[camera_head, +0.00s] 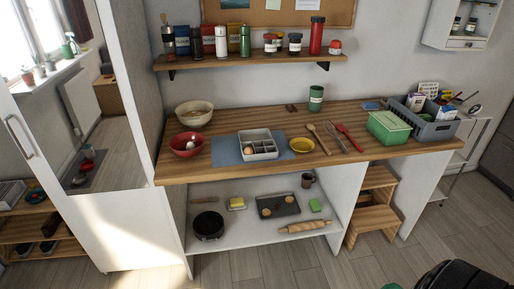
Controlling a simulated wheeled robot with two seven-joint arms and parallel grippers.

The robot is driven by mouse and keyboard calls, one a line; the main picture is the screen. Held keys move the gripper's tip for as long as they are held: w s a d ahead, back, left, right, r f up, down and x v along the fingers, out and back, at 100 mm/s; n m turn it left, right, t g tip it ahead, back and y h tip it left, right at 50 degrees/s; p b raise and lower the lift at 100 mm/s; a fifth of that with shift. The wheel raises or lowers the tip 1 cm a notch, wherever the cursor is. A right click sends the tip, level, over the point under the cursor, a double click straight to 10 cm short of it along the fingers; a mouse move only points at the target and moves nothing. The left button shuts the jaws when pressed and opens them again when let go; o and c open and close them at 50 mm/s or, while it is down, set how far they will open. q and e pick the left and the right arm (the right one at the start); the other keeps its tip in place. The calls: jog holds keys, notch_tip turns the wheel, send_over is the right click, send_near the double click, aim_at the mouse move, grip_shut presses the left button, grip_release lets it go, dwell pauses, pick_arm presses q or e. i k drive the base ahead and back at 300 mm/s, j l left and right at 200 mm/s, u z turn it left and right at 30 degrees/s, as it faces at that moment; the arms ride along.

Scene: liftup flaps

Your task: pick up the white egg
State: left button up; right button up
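A grey compartment box (258,156) stands on the blue-grey mat (225,151) on the wooden counter. A small pale rounded thing (248,150) lies in its front left compartment and may be an egg; its colour is hard to tell. A red bowl (181,150) stands left of the box, with a small whitish thing (190,145) inside that could also be an egg. Both are too small to name for sure. Neither of my grippers shows in the head view.
On the counter (225,174) are a cream bowl (194,114), yellow bowl (301,145), wooden utensils, red spatula (350,138), green cup (315,98), green container (389,128) and grey crate (432,131). A shelf (250,60) with jars hangs above. A step stool (373,218) stands below right.

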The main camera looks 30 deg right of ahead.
aim_at(191, 146)
jog(key=i+j+z, duration=0.1)
jog(key=i+z, duration=0.15)
jog(key=z, duration=0.25)
jog(key=i+j+z, duration=0.25)
jog(key=z, duration=0.25)
jog(key=i+j+z, duration=0.2)
jog(key=z, duration=0.3)
jog(key=j, duration=0.1)
